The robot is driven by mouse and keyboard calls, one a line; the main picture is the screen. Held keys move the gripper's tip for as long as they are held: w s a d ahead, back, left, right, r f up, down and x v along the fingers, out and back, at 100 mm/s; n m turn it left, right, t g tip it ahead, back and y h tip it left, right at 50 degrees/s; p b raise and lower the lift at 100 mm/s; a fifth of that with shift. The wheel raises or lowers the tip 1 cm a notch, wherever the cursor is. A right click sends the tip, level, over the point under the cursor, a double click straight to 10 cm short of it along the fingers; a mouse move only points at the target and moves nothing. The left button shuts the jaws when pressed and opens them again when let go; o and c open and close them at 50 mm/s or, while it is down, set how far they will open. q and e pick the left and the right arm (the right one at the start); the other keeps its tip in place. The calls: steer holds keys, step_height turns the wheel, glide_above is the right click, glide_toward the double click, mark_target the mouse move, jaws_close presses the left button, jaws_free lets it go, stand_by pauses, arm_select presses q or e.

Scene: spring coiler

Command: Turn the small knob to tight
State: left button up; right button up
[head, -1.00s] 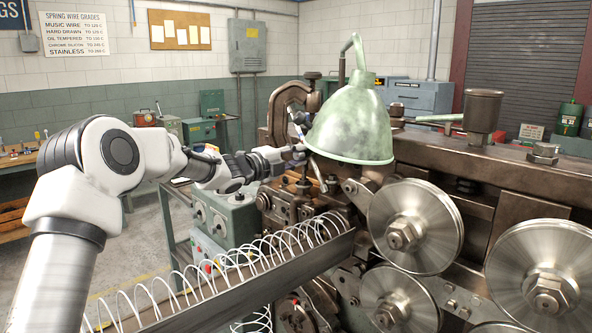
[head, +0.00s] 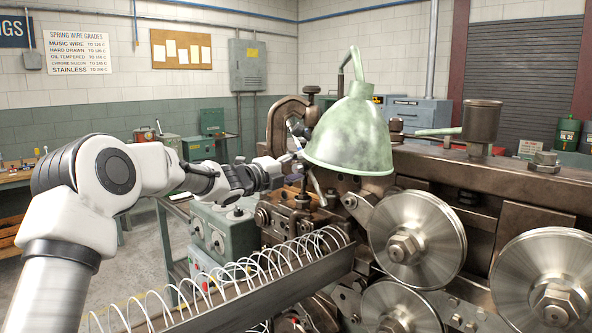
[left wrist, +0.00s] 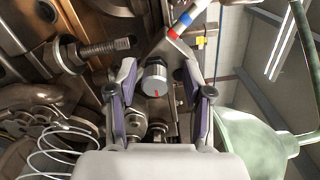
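A small silver knob (left wrist: 155,79) with a red mark on its rim shows in the left wrist view. The red mark points toward the bottom of that picture. My left gripper (left wrist: 160,68) is open, with one finger on each side of the knob and a visible gap on both sides. In the head view my left gripper (head: 288,163) reaches in beside the green lamp shade, at the coiler's upper part. The knob cannot be made out there. My right gripper is not in view.
The green lamp shade (head: 350,135) hangs close to the right of my left gripper; it also shows in the wrist view (left wrist: 250,140). A threaded bolt (left wrist: 100,47) juts out left of the fingers. A wire spring (head: 250,265) lies in a trough below.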

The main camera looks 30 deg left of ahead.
arm_select(q)
steer(key=shift+f, duration=0.15)
steer(key=shift+s+a, duration=0.2)
steer(key=shift+s, duration=0.2)
steer(key=v, duration=1.1)
steer(key=shift+d, duration=0.1)
